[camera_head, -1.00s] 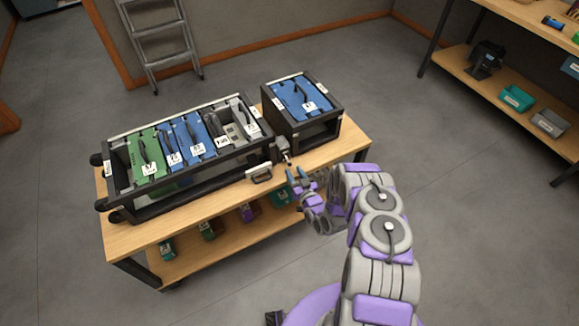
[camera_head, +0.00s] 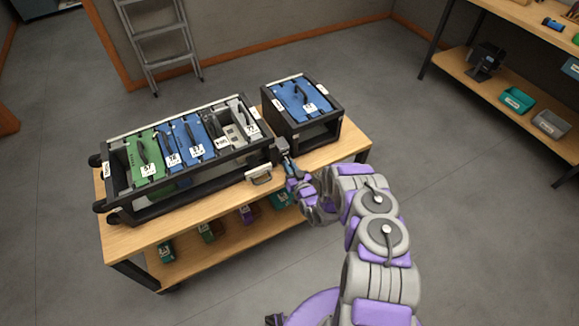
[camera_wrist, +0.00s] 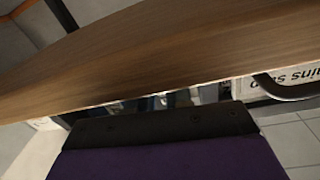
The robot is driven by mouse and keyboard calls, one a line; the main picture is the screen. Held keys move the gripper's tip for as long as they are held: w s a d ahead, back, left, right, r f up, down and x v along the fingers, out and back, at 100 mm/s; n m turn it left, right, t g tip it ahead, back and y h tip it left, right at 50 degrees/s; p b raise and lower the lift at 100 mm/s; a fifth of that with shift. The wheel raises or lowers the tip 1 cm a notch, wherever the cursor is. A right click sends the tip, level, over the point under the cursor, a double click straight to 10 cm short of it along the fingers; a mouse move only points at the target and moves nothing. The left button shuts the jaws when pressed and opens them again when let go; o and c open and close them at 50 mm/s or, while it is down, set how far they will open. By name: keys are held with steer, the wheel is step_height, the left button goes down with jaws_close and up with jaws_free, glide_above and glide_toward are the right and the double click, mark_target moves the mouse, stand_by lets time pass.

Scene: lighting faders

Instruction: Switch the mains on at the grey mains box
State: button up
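The small grey mains box (camera_head: 281,146) is at the right end of the long black rack, near the bench's front edge. Its switch is too small to make out and partly hidden by my gripper. My gripper (camera_head: 291,170) is right in front of the box, its tips close to or touching it; I cannot tell which. In the wrist view, a dark pad and purple part of my gripper (camera_wrist: 160,126) fill the bottom. Whether the fingers are apart does not show.
The long rack (camera_head: 190,195) holds green, blue and grey modules with levers. A smaller rack (camera_head: 318,132) with a blue module stands to the right. A pale handled piece (camera_head: 258,176) sits at the front. The wooden bench top (camera_head: 345,145) is bare at right. In the wrist view, a white lettered label (camera_wrist: 282,73) is cut off.

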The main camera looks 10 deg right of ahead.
mark_target(290, 165)
jaws_close()
steer(key=shift+r, duration=0.1)
steer(key=shift+r+g+p, duration=0.45)
steer(key=shift+g+p, duration=0.25)
steer(key=shift+p, duration=0.5)
steer(key=r+g+h+p, duration=0.1)
steer(key=g+p, duration=0.1)
steer(key=p, duration=0.1)
steer(key=shift+s+d, duration=0.1)
steer(key=g+p, duration=0.1)
steer(key=g, duration=0.1)
steer(key=r+g+h+p, duration=0.1)
steer(key=g+p, duration=0.1)
steer(key=shift+r+p, duration=0.15)
steer(key=shift+p, duration=0.15)
steer(key=shift+w+r+n+g+h+p, duration=0.15)
steer(key=shift+g+h+p, duration=0.1)
steer(key=shift+g+p, duration=0.45)
steer(key=shift+w+r+n+g+h+p, duration=0.15)
steer(key=shift+g+h+p, duration=0.1)
steer(key=shift+g+p, duration=0.4)
steer(key=shift+s, duration=0.1)
